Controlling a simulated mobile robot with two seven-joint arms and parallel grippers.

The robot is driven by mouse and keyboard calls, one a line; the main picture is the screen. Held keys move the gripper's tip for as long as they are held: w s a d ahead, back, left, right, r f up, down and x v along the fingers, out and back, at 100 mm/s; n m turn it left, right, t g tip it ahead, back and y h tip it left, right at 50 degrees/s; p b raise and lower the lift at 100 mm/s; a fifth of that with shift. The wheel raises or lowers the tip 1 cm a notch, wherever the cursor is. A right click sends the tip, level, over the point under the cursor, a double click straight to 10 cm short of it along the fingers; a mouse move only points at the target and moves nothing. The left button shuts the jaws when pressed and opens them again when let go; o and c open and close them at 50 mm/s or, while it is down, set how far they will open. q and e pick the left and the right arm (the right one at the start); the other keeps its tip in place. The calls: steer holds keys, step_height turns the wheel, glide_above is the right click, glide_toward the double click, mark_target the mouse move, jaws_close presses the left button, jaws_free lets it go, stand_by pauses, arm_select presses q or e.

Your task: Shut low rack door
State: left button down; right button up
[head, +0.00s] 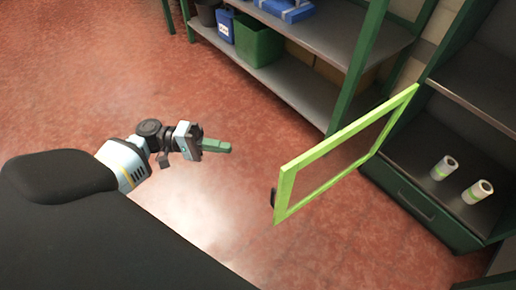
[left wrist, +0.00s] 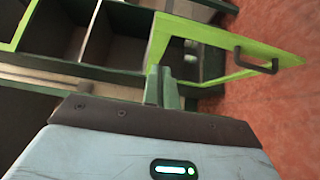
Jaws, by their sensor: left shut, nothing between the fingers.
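The low rack door (head: 341,154) is a bright green frame with a see-through middle. It stands open, swung out from the dark green rack (head: 425,205) at the right of the head view. Its dark handle (head: 274,197) is on the free edge. My left gripper (head: 226,146) is shut and empty, to the left of the door and apart from it. In the left wrist view, the shut fingers (left wrist: 161,86) show in front of the rack, with the door (left wrist: 226,36) and its handle (left wrist: 256,61) at upper right. My right gripper is out of view.
Two white rolls with green bands (head: 444,168) stand on the rack's lower shelf above a drawer. Another shelf unit (head: 290,88) at the back holds a green bin (head: 258,42) and blue items. Red floor (head: 240,200) lies clear between my arm and the door.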

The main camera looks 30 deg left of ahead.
arm_select(q)
steer(key=s+d+x, duration=0.1)
steer(key=s+x, duration=0.1)
steer(key=x, duration=1.1)
steer(key=shift+s+p, duration=0.3)
steer(key=shift+s, duration=0.1)
steer(key=shift+d, duration=0.1)
